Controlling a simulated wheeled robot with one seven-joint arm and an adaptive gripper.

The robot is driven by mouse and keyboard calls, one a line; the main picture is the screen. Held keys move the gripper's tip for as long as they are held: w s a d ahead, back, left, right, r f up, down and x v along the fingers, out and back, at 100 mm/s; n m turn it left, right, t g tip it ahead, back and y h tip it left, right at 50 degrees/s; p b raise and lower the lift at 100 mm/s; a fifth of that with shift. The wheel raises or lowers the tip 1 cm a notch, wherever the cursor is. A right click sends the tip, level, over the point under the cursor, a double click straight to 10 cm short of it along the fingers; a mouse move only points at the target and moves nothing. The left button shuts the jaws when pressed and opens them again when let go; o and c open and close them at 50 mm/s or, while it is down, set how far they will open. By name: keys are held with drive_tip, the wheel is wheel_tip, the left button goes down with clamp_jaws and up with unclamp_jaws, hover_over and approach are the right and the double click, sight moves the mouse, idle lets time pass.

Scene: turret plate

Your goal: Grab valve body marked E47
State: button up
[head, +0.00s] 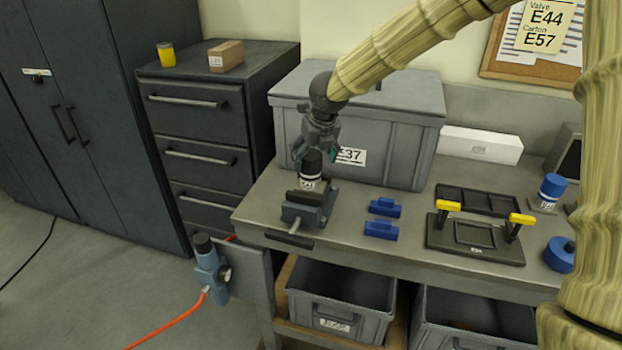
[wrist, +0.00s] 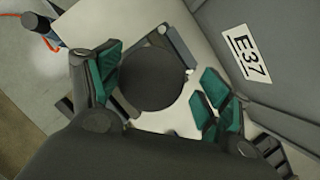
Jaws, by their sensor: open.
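A dark cylindrical part (head: 311,171) with a white label stands upright at the vise (head: 306,212) on the bench's left end. Its label is too small to read surely, so I cannot confirm E47. My gripper (head: 318,150) is open and points down over the part's top. In the wrist view, the part's round dark top (wrist: 152,80) lies between the green finger pads of my gripper (wrist: 160,90). Gaps show on the right side; the left pads look very close to it. Its lower body is hidden there.
A large grey box (head: 400,130) marked E37 stands close behind the vise. Blue blocks (head: 382,208), a black fixture (head: 470,240) with yellow-tipped clamps and a blue-topped cylinder (head: 550,188) are to the right. A drawer cabinet (head: 205,130) stands left.

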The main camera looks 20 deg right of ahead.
drive_tip(key=f, duration=0.2)
drive_tip(key=w+a+f+p, duration=0.1)
drive_tip(key=shift+f, duration=0.2)
drive_tip(key=shift+w+f, duration=0.2)
drive_tip(key=shift+f, duration=0.35)
drive_tip(key=c, duration=1.6)
